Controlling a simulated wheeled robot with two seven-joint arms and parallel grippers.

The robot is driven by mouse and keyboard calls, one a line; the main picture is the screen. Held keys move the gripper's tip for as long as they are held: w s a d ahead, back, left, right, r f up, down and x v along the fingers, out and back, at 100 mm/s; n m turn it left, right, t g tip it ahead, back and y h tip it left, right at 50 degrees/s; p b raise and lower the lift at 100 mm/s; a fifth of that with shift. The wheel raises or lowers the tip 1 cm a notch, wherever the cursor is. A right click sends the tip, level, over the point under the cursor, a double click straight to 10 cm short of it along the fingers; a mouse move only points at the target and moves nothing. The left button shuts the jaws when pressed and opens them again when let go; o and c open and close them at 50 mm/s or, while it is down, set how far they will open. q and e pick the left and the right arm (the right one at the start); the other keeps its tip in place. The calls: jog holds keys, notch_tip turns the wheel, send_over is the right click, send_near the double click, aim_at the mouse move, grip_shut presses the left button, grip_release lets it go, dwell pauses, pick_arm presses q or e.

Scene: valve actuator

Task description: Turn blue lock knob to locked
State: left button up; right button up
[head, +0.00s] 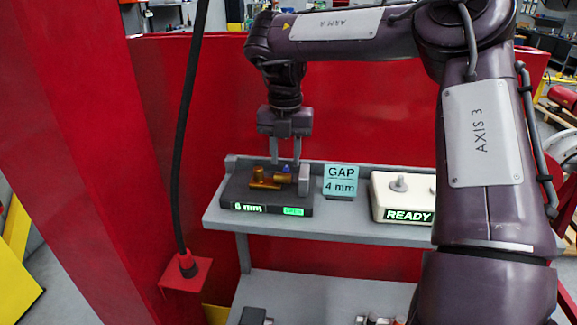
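The blue lock knob (287,168) is a small blue spot on the brass valve part (264,180), which sits on a dark base unit (240,193) on the grey shelf. My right gripper (285,162) points down just over the brass part, its two fingers apart with a gap between them. The knob shows low between the fingertips; I cannot tell whether either finger touches it. The knob's angle is too small to read. The base's displays read "6 mm" and a green label too small to read for sure. My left gripper is not in view.
A teal sign (341,180) reading "GAP 4 mm" stands right of the base. A pale box (388,205) with knobs and a "READY" display is further right, partly behind my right arm. A black cable (188,130) hangs at left before red panels. A lower shelf (310,288) holds small items.

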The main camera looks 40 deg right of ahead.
jog(key=shift+f, duration=0.9)
jog(key=shift+d+f, duration=0.15)
jog(key=shift+f, duration=0.1)
jog(key=shift+w+d+f, duration=0.1)
jog(key=shift+w, duration=0.15)
jog(key=shift+c, duration=1.3)
grip_shut()
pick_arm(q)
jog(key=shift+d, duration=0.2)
